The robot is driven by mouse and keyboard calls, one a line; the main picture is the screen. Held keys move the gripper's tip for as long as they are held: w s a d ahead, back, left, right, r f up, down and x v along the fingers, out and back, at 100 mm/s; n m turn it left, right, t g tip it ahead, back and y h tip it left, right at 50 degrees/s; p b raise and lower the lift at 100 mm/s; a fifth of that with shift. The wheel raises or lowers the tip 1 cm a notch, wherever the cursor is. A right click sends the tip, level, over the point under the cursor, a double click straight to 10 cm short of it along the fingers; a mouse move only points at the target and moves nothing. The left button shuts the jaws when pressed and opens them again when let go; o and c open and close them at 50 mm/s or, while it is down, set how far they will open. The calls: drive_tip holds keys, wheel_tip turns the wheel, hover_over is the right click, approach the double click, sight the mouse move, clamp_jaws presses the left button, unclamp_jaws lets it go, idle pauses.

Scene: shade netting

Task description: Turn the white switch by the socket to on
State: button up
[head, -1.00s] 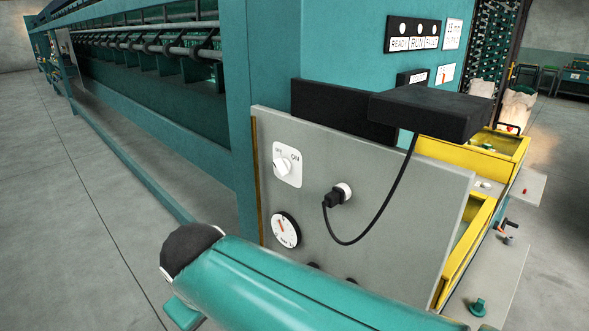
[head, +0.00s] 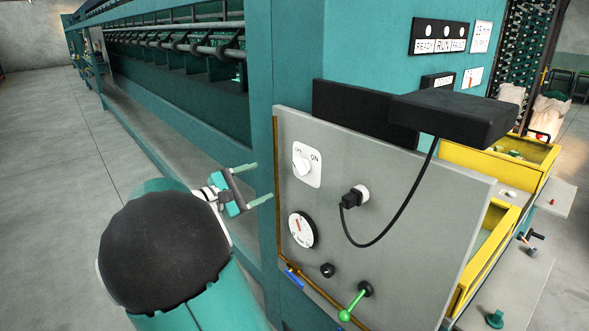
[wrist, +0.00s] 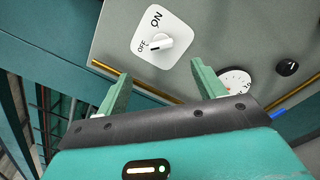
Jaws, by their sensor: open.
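The white switch (head: 300,165) is a knob on a white plate marked OFF and ON, on the grey panel. Its pointer appears to be toward OFF. It also shows in the wrist view (wrist: 163,42), just beyond the fingertips and roughly between them. The socket (head: 363,192) is to its right with a black plug (head: 350,199) in it. My gripper (head: 262,182) is open and empty, its two teal fingers apart, at the panel's left edge, left of the switch and not touching it. In the wrist view the gripper (wrist: 160,71) points toward the plate.
A dial (head: 302,230), a black knob (head: 327,270) and a green lever (head: 353,304) are lower on the grey panel (head: 420,215). A black cable (head: 392,225) hangs from a black box (head: 455,116). Yellow bins (head: 485,258) stand at right. Floor at left is clear.

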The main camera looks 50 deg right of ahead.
sight(297, 168)
drive_tip(key=x, duration=1.3)
drive_tip(key=shift+s+d, duration=0.1)
drive_tip(key=shift+d, duration=0.05)
drive_tip(key=c, duration=1)
drive_tip(key=shift+f, duration=0.1)
